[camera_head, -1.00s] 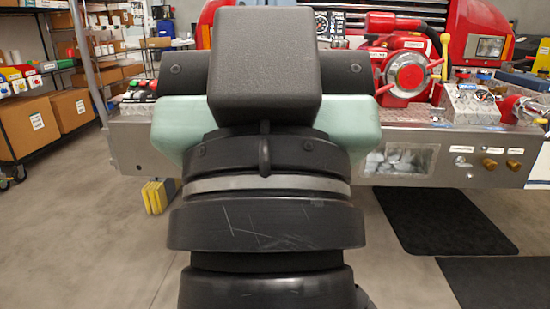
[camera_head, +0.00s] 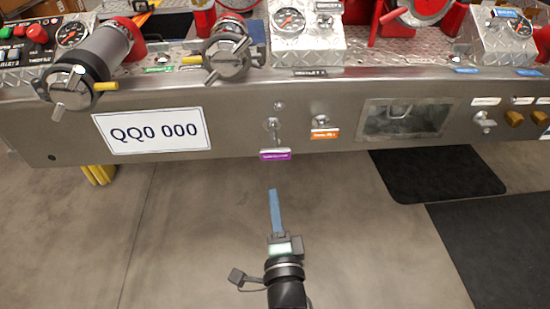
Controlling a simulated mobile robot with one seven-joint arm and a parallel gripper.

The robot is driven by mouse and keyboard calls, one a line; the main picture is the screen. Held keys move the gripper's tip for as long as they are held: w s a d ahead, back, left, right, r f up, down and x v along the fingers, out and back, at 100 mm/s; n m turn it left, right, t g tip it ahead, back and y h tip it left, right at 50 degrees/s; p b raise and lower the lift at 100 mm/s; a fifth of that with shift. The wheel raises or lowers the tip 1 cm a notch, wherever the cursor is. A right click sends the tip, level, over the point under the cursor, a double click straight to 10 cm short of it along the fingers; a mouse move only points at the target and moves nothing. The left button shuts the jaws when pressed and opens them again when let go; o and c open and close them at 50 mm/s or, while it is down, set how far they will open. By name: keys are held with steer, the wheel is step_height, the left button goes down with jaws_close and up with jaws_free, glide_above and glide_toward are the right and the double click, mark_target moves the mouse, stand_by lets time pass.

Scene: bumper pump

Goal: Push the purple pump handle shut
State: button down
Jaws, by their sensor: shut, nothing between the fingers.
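The purple-labelled pump handle (camera_head: 273,128) is a small metal knob on the front face of the steel bumper. Its purple label (camera_head: 275,154) sits just below it. How far the handle stands out is too small to tell. My gripper (camera_head: 273,193) has blue fingers, shut together with nothing between them. It points toward the bumper, below the purple label in the picture, and appears apart from the handle.
An orange-labelled handle (camera_head: 321,122) is close on the right. A recessed window (camera_head: 405,118) lies further right. Capped hose fittings (camera_head: 228,55) stick out above the bumper (camera_head: 65,127). Black mats (camera_head: 435,176) lie on the floor.

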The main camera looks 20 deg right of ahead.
step_height(320, 180, down, 4)
steer(key=d+r+m, duration=0.1)
steer(key=d, duration=0.1)
steer(key=b, duration=0.7)
glide_toward(276, 156)
steer(key=shift+g+h, duration=0.3)
steer(key=x, duration=0.6)
steer(key=shift+a, duration=0.2)
steer(key=shift+w+d+r, duration=0.15)
steer(key=shift+w, duration=0.25)
